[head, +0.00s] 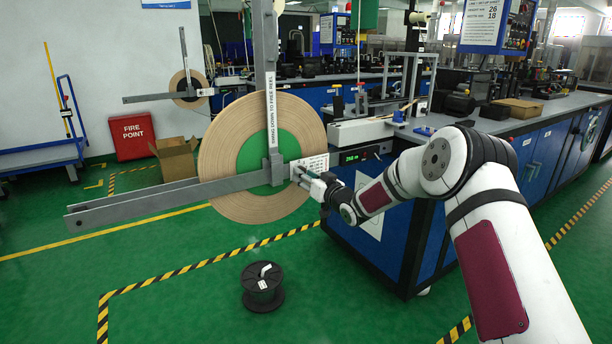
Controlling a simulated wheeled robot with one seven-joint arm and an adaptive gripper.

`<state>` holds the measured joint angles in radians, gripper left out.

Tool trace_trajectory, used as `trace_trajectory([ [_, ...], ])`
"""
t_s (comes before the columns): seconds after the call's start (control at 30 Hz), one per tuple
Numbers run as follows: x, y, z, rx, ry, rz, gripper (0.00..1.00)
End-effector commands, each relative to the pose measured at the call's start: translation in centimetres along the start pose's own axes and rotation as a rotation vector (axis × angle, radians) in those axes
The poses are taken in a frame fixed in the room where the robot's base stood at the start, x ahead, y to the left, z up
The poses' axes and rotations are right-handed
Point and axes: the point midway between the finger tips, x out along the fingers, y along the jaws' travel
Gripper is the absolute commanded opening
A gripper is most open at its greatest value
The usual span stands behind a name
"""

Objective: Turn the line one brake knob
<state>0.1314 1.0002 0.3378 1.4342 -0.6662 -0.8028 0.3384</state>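A large tan tape reel (222,148) with a green centre (253,158) stands upright left of the middle of the head view. A grey vertical bar (270,100) labelled "SWING DOWN TO FREE REEL" and a long grey arm (150,200) cross its face. A small white printed plate (317,161) is at the right end of the long arm. My gripper (302,174) reaches in from the right, its fingertips at or just in front of this plate. I cannot make out a brake knob; my gripper may hide it. The fingers are too small to tell open from shut.
A blue workbench (410,235) with machines stands close behind my arm on the right. A black spool (262,287) sits on the green floor below the reel. A second reel (188,89), a cardboard box (175,158) and a red box (131,138) are farther back left.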

Motion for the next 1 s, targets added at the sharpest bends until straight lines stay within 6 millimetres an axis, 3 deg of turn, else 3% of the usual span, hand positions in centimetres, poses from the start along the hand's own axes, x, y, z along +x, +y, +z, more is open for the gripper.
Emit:
trace_trajectory([
  [0.3, 0.0, 0.0, -0.3, -0.002, 0.006, -0.001, 0.43],
  [0.47, -1.1, 0.0, -0.4, -0.002, 0.006, -0.001, 0.43],
  [1.0, -10.5, 0.1, -0.2, -0.001, 0.004, 0.001, 0.43],
])
